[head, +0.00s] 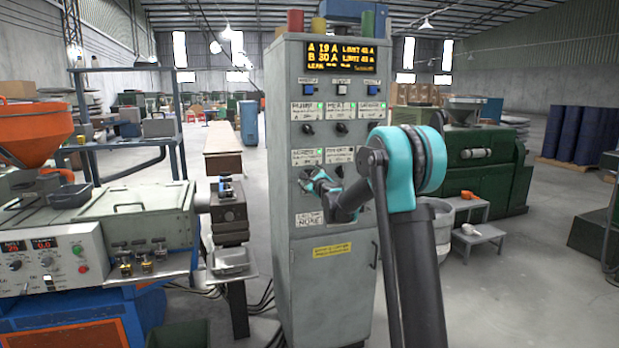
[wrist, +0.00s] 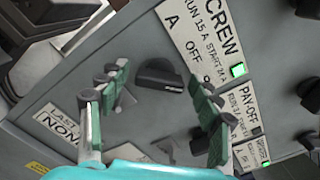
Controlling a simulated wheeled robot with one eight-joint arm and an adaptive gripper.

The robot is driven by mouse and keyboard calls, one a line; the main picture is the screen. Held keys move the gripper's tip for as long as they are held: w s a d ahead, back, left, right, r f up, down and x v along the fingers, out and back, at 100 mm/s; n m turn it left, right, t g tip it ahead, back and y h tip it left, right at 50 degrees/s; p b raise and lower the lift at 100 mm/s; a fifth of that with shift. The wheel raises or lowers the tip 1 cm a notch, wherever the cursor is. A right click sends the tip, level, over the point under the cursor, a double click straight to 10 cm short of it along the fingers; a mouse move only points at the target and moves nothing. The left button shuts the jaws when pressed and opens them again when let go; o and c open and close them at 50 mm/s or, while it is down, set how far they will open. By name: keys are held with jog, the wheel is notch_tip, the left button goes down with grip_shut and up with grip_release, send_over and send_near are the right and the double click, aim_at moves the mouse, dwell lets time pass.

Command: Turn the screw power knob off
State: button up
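The screw power knob (wrist: 158,74) is a black knob on the grey panel beside the white SCREW label (wrist: 200,40) in the wrist view. A lit green lamp (wrist: 238,70) sits at that label's edge. My gripper (wrist: 157,88) is open, with one finger to the left of the knob and one to the right. The knob shows between and beyond the fingertips, with no clear contact. In the head view my gripper (head: 312,184) is at the left of the cabinet's lower knob row, largely covering the screw knob there.
The tall grey control cabinet (head: 325,262) carries other knobs, including the PAY-OFF one near its label (wrist: 236,112), and a lit display (head: 341,55). An extruder (head: 120,215) stands left of the cabinet. A green machine (head: 480,165) stands behind my arm at right.

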jog(key=c, duration=0.9)
jog(key=shift+n, duration=0.4)
jog(key=n, duration=0.3)
jog(key=shift+f+n, duration=0.1)
jog(key=shift+n, duration=2.4)
jog(key=shift+s, duration=0.1)
jog(key=o, duration=1.2)
jog(key=shift+c, duration=0.2)
